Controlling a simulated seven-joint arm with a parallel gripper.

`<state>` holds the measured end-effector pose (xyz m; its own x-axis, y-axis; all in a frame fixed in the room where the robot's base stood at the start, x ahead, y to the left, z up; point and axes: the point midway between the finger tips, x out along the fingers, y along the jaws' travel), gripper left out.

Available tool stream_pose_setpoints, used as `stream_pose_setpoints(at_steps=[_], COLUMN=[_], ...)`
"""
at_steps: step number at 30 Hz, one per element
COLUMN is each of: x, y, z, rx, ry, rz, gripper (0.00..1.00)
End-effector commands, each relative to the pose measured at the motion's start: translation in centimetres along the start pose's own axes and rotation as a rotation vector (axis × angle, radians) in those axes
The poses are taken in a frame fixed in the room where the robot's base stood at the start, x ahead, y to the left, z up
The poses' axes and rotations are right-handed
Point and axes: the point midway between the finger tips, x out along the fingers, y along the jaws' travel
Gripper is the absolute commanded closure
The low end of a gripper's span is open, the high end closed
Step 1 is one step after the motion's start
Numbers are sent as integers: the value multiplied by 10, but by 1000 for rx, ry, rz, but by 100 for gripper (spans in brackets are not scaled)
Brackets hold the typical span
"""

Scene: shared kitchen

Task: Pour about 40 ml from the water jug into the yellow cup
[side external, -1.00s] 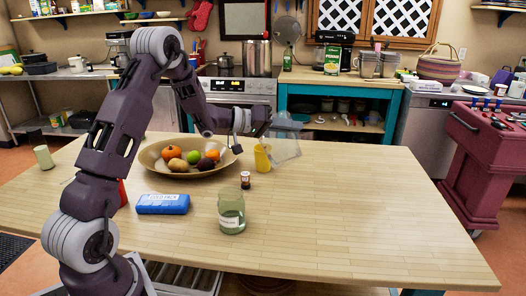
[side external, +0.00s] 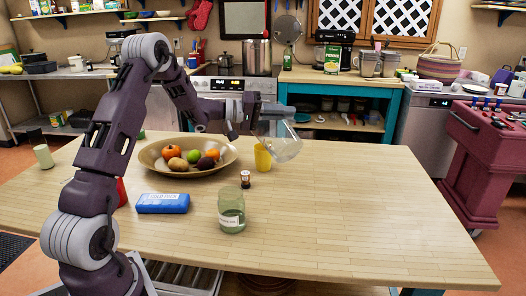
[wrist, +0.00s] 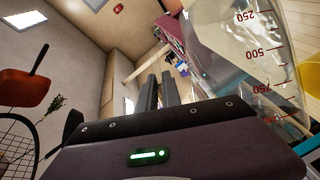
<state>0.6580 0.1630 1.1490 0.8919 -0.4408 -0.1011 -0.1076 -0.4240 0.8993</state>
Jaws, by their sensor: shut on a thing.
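The clear water jug (side external: 286,149) hangs tilted in the air beside and above the yellow cup (side external: 262,158). My gripper (side external: 256,110) is shut on the jug, at its left side in the side view. The yellow cup stands on the table, right of the fruit bowl, and the jug is close to its rim. In the wrist view the jug (wrist: 237,40) fills the upper right, with red volume marks showing. The fingers (wrist: 157,92) show dark in the middle there. I cannot make out a water stream or the level in the cup.
A fruit bowl (side external: 150,156) stands left of the cup. A small dark-capped bottle (side external: 245,179), a green glass jar (side external: 231,221) and a blue box (side external: 163,203) stand nearer the front. The table's right half (side external: 370,200) is clear.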

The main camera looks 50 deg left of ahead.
Motion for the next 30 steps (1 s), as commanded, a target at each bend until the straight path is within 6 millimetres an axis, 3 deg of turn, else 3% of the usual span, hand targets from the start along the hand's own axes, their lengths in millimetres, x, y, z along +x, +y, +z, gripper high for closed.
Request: stream_pose_setpoints(at_steps=[30], x=[-6], y=[2], z=[-16], rx=[-128], ry=[11], rz=[55], gripper=[100])
